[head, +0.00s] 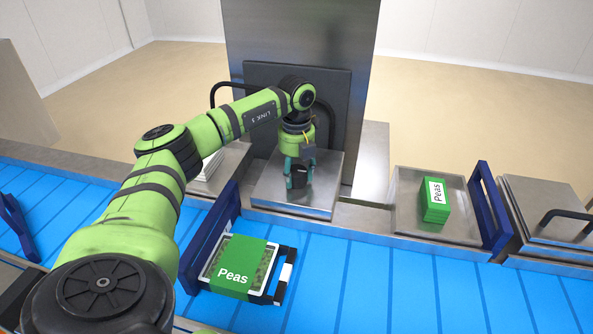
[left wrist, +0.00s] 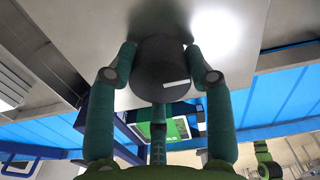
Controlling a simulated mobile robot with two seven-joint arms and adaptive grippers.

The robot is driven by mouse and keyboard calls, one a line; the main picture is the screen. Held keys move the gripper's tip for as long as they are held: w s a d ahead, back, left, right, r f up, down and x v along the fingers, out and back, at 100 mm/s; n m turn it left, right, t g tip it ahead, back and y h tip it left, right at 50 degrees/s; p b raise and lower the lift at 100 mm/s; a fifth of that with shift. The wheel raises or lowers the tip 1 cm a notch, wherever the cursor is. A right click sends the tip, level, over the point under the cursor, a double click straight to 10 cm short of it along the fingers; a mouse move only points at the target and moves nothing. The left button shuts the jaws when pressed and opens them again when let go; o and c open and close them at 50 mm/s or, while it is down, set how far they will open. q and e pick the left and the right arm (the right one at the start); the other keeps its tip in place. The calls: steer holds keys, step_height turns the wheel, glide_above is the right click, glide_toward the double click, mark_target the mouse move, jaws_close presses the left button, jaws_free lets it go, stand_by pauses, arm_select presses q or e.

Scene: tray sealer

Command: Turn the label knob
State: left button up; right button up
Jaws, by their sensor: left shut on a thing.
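The label knob is a dark round knob with a white pointer mark, seen large in the left wrist view (left wrist: 160,62). It stands on the square metal plate (head: 268,192) in front of the tall grey panel. My left gripper (head: 299,180) reaches down over the plate with its teal fingers around the knob. In the left wrist view the left gripper (left wrist: 163,82) is shut on the knob, its fingers against the knob's sides. In the head view the fingers hide most of the knob. My right gripper is not in view.
A tray of peas with a green label (head: 236,265) sits on the blue conveyor (head: 385,290), beside a dark blue guard (head: 208,232). A stack of green Peas labels (head: 434,202) lies on a metal tray (head: 405,215) at right. A black handle (head: 565,217) is at far right.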

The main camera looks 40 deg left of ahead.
arm_select(q)
steer(key=shift+f, duration=0.1)
steer(key=m, duration=0.5)
steer(key=shift+s+d+f+m, duration=0.1)
steer(key=shift+m, duration=0.2)
steer(key=m, duration=0.6)
steer(key=shift+b, duration=0.35)
steer(key=m, duration=0.5)
steer(key=shift+m, duration=0.4)
steer(key=m, duration=0.5)
steer(key=shift+m+b, duration=0.3)
steer(key=o, duration=1.1)
steer(key=shift+o, duration=0.2)
